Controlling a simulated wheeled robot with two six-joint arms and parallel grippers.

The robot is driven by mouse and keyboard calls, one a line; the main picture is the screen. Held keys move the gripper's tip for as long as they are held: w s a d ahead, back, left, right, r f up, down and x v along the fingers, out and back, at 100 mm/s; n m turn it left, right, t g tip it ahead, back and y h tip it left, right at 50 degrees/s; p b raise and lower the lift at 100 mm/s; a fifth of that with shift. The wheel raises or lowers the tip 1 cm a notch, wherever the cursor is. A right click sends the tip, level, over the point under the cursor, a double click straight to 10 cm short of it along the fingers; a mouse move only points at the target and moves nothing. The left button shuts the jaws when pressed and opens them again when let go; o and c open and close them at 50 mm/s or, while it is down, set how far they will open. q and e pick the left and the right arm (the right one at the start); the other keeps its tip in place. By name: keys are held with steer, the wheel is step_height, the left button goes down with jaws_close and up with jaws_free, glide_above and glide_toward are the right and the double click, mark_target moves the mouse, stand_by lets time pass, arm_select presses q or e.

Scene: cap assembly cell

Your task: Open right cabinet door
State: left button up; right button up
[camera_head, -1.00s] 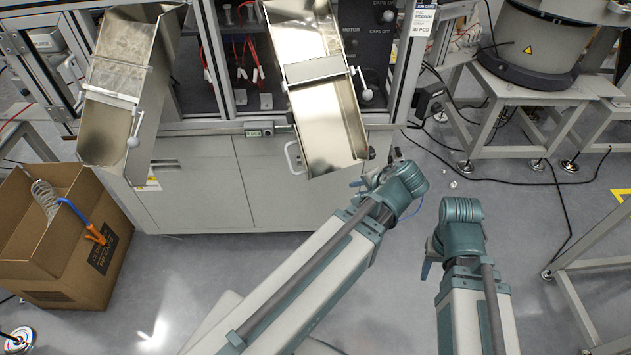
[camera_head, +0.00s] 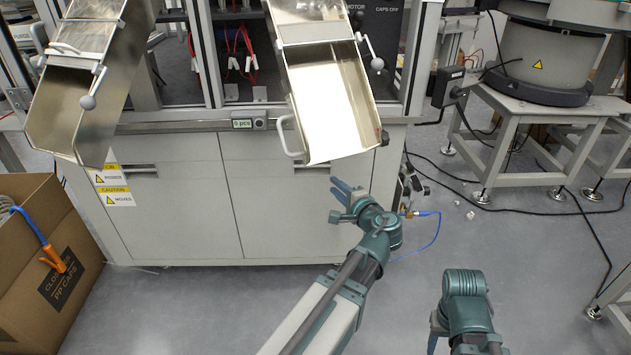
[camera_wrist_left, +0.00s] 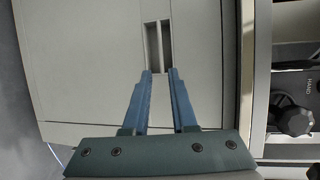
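The closed right cabinet door (camera_head: 265,210) is the pale grey panel below the right metal chute in the head view. My left gripper (camera_head: 340,200) is in front of it, toward its right side, with the fingers apart and nothing between them. In the left wrist view, the two blue fingers of the left gripper (camera_wrist_left: 160,72) are open and point at a recessed handle (camera_wrist_left: 159,46) on the pale cabinet front. The handle lies just beyond the fingertips; contact cannot be made out. In the head view the chute partly hides the door's top. My right gripper (camera_head: 433,342) shows only in part, low in the picture.
The right chute (camera_head: 325,105) and its white handle (camera_head: 284,140) overhang the door. The left cabinet door (camera_head: 170,205) is shut. A cardboard box (camera_head: 45,265) stands at left. A feeder stand (camera_head: 545,105), cables and a blue hose (camera_head: 432,235) are at right.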

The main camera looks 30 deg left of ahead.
arm_select(q)
steer(key=shift+a, duration=0.1)
steer(key=b+x, duration=0.2)
steer(key=x, duration=1.1)
steer(key=shift+w+a, duration=0.2)
steer(key=shift+w, duration=0.1)
jaws_close()
stand_by(1.0)
